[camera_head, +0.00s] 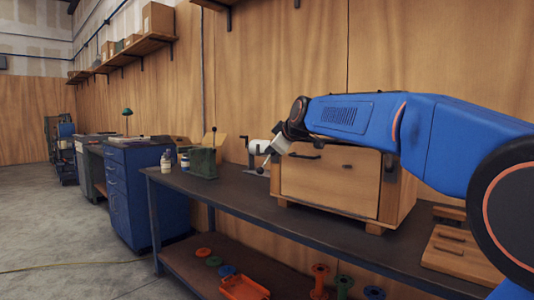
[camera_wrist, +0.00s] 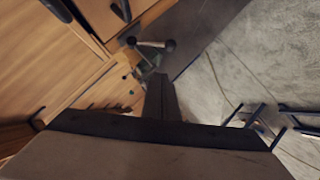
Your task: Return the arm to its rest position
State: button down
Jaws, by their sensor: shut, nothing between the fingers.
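My blue arm reaches in from the right in the head view and extends left above the workbench, in front of the wooden cabinet. My gripper (camera_wrist: 158,80) shows in the wrist view as dark fingers shut together with nothing between them. In the head view its tip is small and hard to separate from the device behind it. In the wrist view, a device with ball-ended levers (camera_wrist: 150,44) lies just beyond the fingertips; I cannot tell whether they touch.
The wooden cabinet (camera_head: 328,182) stands on the dark workbench (camera_head: 235,192). A green box (camera_head: 202,162) and small bottles (camera_head: 166,163) stand at its left end. Wooden blocks (camera_head: 455,250) lie at right. Coloured flanged parts (camera_head: 320,278) and an orange tray (camera_head: 243,288) sit on the lower shelf. Floor at left is open.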

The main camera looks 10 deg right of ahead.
jog(key=s+d+f+m+g+h, duration=0.1)
jog(key=s+d+f+m+g, duration=0.1)
jog(key=s+f, duration=1)
jog(key=s+d+f+m+g+h, duration=0.1)
jog(key=s+d+f+m+g, duration=0.2)
jog(key=s+f, duration=0.9)
jog(key=s+d+f+m+g, duration=0.2)
jog(key=s+f+m, duration=0.4)
jog(key=s+f, duration=0.7)
jog(key=s+d, duration=0.1)
jog(key=s, duration=1)
jog(key=shift+s+d+g+h, duration=0.3)
jog(key=shift+s+d+h, duration=0.05)
jog(key=shift+d+h, duration=0.05)
jog(key=shift+f, duration=0.1)
